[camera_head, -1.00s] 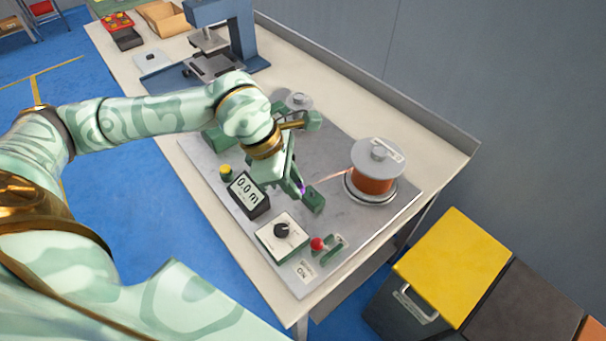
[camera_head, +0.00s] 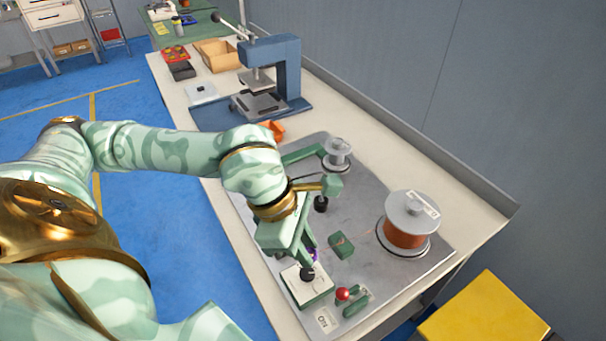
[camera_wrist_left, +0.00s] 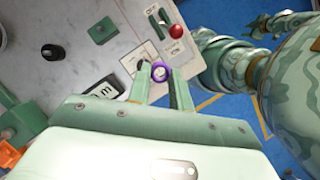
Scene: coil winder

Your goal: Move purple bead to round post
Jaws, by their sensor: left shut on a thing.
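The purple bead (camera_head: 313,254) is a small ring between the fingertips of my left gripper (camera_head: 308,252). The left wrist view shows the bead (camera_wrist_left: 161,72) with its hole facing the camera and the fingers (camera_wrist_left: 160,88) shut on it. The bead is over or beside the white box (camera_head: 308,287) with the black dial; its height is unclear. A short black round post (camera_head: 321,203) stands on the grey plate behind the wrist. It also shows in the left wrist view (camera_wrist_left: 52,53). I cannot tell whether it is the named round post.
A green block (camera_head: 341,245) lies just right of the gripper. A red knob (camera_head: 342,294) is in front. The copper coil (camera_head: 406,235) stands at the right and a small spool (camera_head: 337,153) behind. Mint arm parts (camera_wrist_left: 270,24) show at upper right in the wrist view.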

